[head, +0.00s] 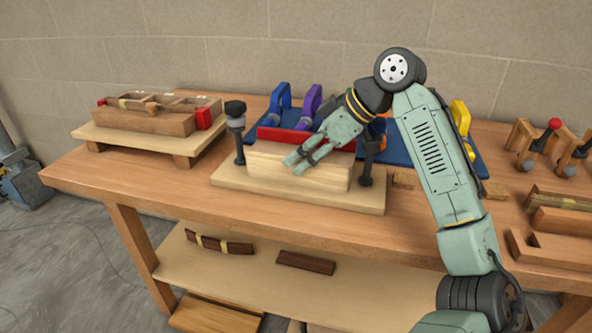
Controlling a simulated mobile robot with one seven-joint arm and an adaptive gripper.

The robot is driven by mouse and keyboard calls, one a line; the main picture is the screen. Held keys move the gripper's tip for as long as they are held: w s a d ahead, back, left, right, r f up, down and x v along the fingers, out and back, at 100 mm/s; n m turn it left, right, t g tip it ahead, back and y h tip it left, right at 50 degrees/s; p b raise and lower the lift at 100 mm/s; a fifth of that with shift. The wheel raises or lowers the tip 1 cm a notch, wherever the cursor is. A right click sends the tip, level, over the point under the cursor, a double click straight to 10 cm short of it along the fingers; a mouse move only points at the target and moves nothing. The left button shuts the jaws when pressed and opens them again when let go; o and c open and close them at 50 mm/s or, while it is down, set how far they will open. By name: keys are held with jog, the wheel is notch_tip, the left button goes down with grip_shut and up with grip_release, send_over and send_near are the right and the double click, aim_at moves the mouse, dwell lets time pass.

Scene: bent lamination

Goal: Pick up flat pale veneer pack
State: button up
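A pale wooden block (268,166) stands on a pale base board (235,180) at the front middle of the bench, between two dark upright clamps (238,128) (366,165). I cannot tell whether a flat pale veneer pack is part of this block; no separate flat pack is clear to see. My gripper (296,164) points down and left, over the top and front face of the block, and covers part of it. Its two fingers look close together. I cannot tell whether they touch the block or hold anything.
A wooden form (145,120) stands on a raised board at left. Wooden clamps (550,140) and wood pieces (565,222) lie at right. Dark strips (305,262) lie on the lower shelf.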

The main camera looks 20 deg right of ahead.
jog(key=shift+a+f, duration=0.1)
jog(key=shift+f, duration=0.2)
grip_shut()
dwell(0.4)
